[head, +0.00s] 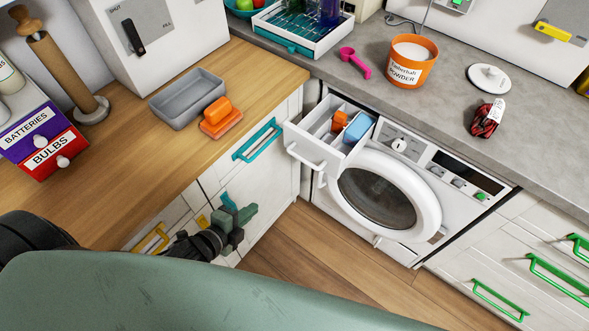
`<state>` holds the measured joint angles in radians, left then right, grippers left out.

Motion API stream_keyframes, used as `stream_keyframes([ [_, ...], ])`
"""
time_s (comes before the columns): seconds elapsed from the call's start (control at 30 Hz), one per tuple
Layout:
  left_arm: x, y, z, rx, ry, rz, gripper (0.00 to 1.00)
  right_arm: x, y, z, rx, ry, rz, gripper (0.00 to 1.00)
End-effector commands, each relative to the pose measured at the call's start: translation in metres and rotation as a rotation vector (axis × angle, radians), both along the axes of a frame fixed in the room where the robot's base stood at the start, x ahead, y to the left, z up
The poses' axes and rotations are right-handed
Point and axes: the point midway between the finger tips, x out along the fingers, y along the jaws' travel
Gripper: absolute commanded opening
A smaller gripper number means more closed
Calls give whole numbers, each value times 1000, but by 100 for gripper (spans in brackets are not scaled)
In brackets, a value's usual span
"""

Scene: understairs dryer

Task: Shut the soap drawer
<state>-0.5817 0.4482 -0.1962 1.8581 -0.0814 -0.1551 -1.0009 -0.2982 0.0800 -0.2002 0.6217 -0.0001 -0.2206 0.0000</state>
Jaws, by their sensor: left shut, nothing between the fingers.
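The soap drawer (304,149) is pulled out at the upper left of the white washing machine (390,192), under the grey counter. It has a white front with a handle and several compartments. An orange piece (340,120) and a blue piece (357,128) sit inside it. My left gripper (245,212) is low in front of the cabinets under the wooden counter, left of the drawer and apart from it. It is shut and empty. My right gripper is not in view.
Cabinet fronts with teal and yellow handles stand beside my gripper. The powder tub (412,62) stands on the grey counter. Open floor (310,245) lies before the machine.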

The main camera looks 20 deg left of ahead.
Motion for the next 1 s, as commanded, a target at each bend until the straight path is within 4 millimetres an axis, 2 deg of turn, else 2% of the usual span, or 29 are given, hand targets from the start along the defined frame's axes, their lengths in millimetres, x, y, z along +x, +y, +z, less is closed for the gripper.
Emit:
stream_keyframes([
  [0.03,4,-9,24,31,-56,-52,0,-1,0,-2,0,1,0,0],
  [0.1,7,-20,52,71,-120,-108,0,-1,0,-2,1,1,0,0],
  [0.2,8,-29,76,107,-178,-157,0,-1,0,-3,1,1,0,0],
  [0.27,10,-32,83,118,-195,-171,0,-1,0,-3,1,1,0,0],
  [0.47,29,-39,79,120,-202,-173,0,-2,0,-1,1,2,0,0],
  [0.87,102,-66,49,119,-201,-174,0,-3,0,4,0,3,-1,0],
  [1.0,120,-73,56,120,-199,-173,0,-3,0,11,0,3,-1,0],
])
